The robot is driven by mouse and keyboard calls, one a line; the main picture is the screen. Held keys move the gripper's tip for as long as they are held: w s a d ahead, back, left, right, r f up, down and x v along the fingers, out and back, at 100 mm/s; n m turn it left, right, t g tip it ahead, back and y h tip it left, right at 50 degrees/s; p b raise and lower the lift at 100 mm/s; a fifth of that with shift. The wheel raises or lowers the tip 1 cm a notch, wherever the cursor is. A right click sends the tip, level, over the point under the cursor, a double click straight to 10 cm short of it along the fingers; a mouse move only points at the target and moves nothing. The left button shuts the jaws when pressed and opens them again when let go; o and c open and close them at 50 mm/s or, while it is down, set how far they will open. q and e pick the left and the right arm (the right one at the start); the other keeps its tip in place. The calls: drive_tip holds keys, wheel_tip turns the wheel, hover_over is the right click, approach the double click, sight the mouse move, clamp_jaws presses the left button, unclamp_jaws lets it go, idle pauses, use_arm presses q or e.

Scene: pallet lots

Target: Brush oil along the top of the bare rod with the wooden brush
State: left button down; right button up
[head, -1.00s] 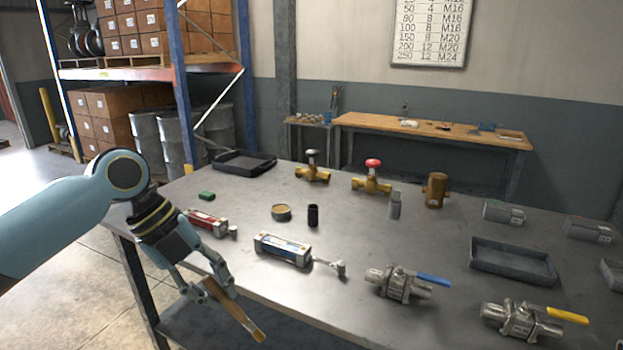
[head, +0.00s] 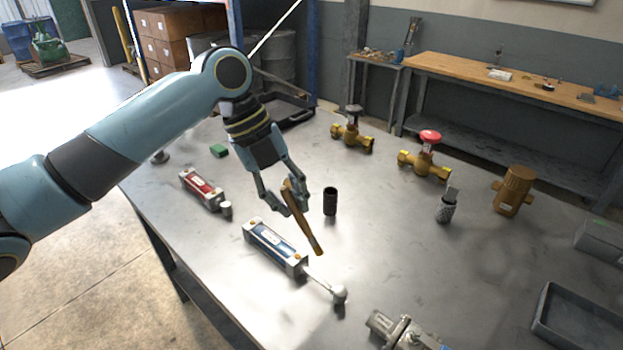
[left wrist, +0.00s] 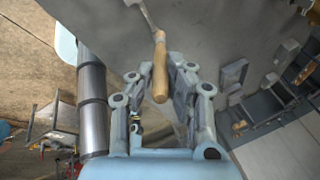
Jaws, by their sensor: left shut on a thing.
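The wooden brush (head: 303,222) is held in my left gripper (head: 291,203), which is shut on its handle. It tilts with its bristle end down and to the right. In the head view that end appears just above the bare rod (head: 320,282) of the blue-labelled cylinder (head: 270,242); a gap seems to remain, and I cannot tell its size. The rod ends in a round metal eye (head: 340,294). The left wrist view shows the brush handle (left wrist: 160,75) between the fingers; the bristles are not clear there. My right gripper is not in view.
A red-labelled cylinder (head: 202,190) and a green block (head: 219,151) lie left of the gripper. A black cup (head: 330,201) stands close to its right. Brass valves (head: 425,160), a knurled metal piece (head: 446,207), a bronze fitting (head: 513,190) and a dark tray (head: 580,325) lie farther right.

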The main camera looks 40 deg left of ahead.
use_arm(q)
drive_tip(key=shift+w+f, duration=0.15)
drive_tip(key=shift+f+b, duration=0.2)
drive_tip(key=shift+b, duration=0.15)
drive_tip(key=shift+s+f+b, duration=0.2)
drive_tip(key=shift+f+b, duration=0.1)
drive_tip(key=shift+b, duration=0.05)
wheel_tip(320, 180, down, 5)
drive_tip(key=b, duration=0.4)
drive_tip(key=shift+r, duration=0.2)
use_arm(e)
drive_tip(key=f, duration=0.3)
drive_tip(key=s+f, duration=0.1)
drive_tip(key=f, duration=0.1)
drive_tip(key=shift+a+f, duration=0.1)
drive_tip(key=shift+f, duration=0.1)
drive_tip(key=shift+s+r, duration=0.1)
use_arm(q)
drive_tip(key=shift+f, duration=0.55)
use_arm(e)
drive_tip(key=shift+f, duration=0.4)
